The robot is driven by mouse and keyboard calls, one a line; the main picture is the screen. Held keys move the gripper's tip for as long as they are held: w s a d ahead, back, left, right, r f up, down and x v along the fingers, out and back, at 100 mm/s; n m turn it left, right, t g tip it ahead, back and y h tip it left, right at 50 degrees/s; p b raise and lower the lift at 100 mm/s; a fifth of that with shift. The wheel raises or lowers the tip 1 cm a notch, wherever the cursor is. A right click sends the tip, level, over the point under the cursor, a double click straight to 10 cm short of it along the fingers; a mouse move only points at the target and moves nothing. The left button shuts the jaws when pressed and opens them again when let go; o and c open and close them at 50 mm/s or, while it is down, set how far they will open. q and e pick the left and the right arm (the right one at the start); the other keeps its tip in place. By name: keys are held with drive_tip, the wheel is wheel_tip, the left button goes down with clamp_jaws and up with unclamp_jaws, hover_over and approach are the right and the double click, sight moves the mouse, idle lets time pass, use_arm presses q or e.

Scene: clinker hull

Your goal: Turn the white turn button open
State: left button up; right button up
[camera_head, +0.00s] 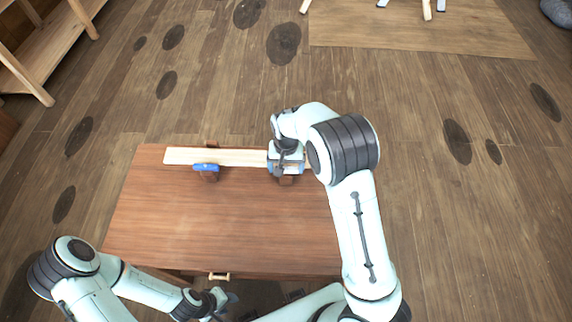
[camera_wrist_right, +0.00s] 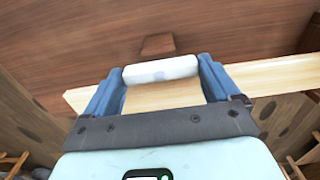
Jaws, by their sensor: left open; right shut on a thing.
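The white turn button (camera_wrist_right: 160,69) shows in the right wrist view as a short rounded bar lying roughly along the pale wooden strip (camera_wrist_right: 165,95), at its edge. My right gripper (camera_wrist_right: 160,66) is over it, with one blue finger at each end of the bar, shut on it. In the head view my right gripper (camera_head: 285,160) hides the white button. A blue turn button (camera_head: 206,167) sits further left along the same pale strip (camera_head: 235,157). My left gripper (camera_head: 230,302) is open and empty, low in the head view near the table's front edge.
The brown table top (camera_head: 220,225) is clear in front of the strip. A small handle (camera_head: 219,276) is on its front edge. A wooden shelf (camera_head: 50,50) stands at the far left. Wooden floor with dark patches surrounds the table.

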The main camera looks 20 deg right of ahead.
sight(286, 168)
idle(0.5)
drive_tip(key=o, duration=0.8)
wheel_tip(286, 168, up, 14)
drive_tip(key=shift+f+p, duration=0.25)
drive_tip(key=shift+p, duration=0.25)
drive_tip(key=shift+f, duration=0.1)
